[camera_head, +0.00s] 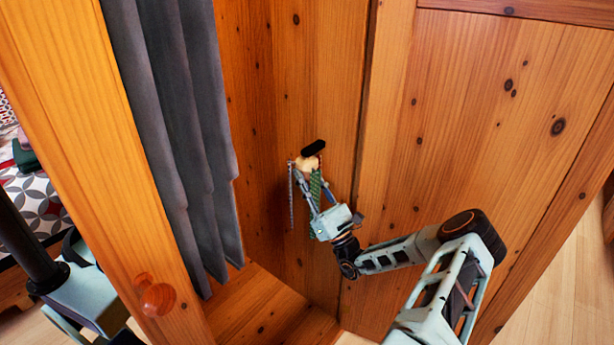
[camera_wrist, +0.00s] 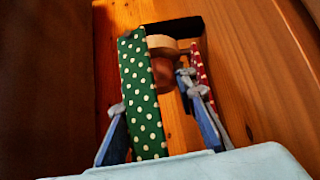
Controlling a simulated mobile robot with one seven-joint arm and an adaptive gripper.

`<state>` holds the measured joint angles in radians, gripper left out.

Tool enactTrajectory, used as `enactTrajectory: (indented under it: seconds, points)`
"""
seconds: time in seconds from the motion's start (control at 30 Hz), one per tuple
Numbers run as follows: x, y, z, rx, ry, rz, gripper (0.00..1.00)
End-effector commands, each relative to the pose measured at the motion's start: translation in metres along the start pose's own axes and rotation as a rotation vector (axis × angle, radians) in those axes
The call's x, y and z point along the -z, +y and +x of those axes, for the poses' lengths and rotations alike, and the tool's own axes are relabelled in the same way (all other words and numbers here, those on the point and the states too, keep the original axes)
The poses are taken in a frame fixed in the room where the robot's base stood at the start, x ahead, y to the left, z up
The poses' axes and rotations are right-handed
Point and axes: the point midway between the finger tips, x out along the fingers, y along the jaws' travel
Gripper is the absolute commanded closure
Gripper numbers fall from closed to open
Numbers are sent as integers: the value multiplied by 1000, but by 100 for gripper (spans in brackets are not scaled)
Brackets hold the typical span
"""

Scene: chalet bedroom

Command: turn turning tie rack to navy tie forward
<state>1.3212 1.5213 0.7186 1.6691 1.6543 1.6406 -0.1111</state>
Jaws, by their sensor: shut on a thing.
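The turning tie rack (camera_head: 307,163) is a pale wooden hub under a black bracket, on the wooden wall inside the wardrobe. Its hub (camera_wrist: 163,45) also shows in the wrist view. A green tie with white dots (camera_wrist: 139,95) hangs on the near left side, and a red dotted tie (camera_wrist: 201,75) is at the right. A thin pale-dotted strip (camera_head: 291,195) hangs left of the hub in the head view; its base colour is unclear. I cannot make out a navy tie. My gripper (camera_head: 314,182) is at the rack, its fingers shut on it; the green tie partly hides the left finger.
Grey curtain-like cloth (camera_head: 185,150) hangs at the left inside the wardrobe. A wooden door with a round knob (camera_head: 156,298) stands in the left foreground. A wooden panel (camera_head: 470,130) rises behind my arm. The wardrobe floor (camera_head: 265,305) is clear.

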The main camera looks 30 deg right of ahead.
Motion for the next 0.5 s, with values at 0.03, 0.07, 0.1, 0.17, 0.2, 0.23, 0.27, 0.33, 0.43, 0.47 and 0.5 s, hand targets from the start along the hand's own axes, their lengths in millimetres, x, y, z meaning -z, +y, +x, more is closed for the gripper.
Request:
enactTrajectory:
  seconds: [0.03,0.07,0.1,0.17,0.2,0.23,0.27,0.33,0.43,0.47,0.5]
  points:
    - [-1,-1,1,-18,-5,12,98]
    - [-1,0,1,-27,-5,21,98]
    - [-1,0,2,-38,-5,33,98]
    - [-1,-1,2,-50,-6,46,98]
    - [-2,0,2,-58,-7,54,98]
    - [-2,0,2,-63,-7,58,98]
    - [-2,0,3,-67,-7,63,98]
    - [-2,0,3,-74,-8,71,98]
    - [-3,0,4,-79,-9,76,98]
    - [-3,0,4,-80,-9,76,98]
    - [-3,0,4,-80,-10,77,98]
